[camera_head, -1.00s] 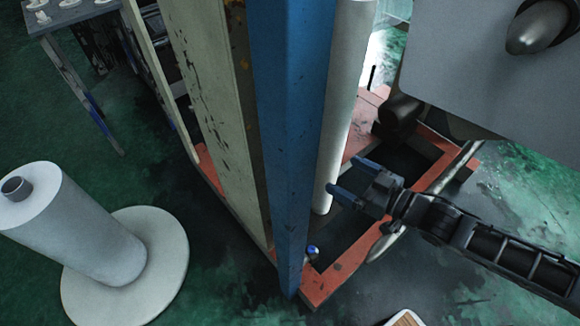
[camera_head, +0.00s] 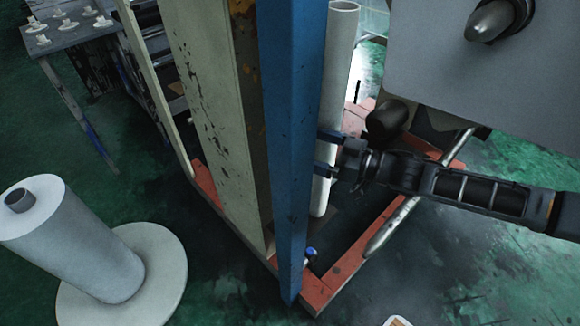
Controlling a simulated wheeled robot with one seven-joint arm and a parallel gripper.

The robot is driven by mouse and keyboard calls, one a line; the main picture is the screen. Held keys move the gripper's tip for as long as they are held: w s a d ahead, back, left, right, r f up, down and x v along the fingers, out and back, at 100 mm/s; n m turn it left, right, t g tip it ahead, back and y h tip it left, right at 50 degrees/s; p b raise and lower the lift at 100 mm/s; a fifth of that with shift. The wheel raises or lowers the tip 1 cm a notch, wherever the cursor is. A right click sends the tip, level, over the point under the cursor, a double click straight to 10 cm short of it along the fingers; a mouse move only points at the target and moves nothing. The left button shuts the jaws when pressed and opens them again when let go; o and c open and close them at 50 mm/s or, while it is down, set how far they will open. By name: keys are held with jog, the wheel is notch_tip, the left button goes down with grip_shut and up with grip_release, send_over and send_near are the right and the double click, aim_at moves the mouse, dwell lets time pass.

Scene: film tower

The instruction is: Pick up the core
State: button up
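The core appears to be the tall pale tube (camera_head: 340,70) standing upright behind the blue post, inside the red base frame. Its hollow top end shows at the upper middle. My gripper (camera_head: 326,152) reaches in from the right at the tube's lower half. Its two dark blue fingers are spread apart and overlap the tube in the picture. Their tips come close to the blue post's edge, which may hide part of them. I cannot tell whether either finger touches the tube.
The blue post (camera_head: 290,130) and a cream beam (camera_head: 215,110) stand close left of the tube. A red frame (camera_head: 345,262) surrounds its foot. A grey panel with a metal cone (camera_head: 489,20) hangs upper right. A white roll (camera_head: 75,235) stands on a round base at left.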

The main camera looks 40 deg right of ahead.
jog(key=x, duration=0.6)
jog(key=shift+a, duration=0.45)
jog(key=shift+w+f, duration=0.1)
jog(key=shift+c, duration=0.2)
grip_shut()
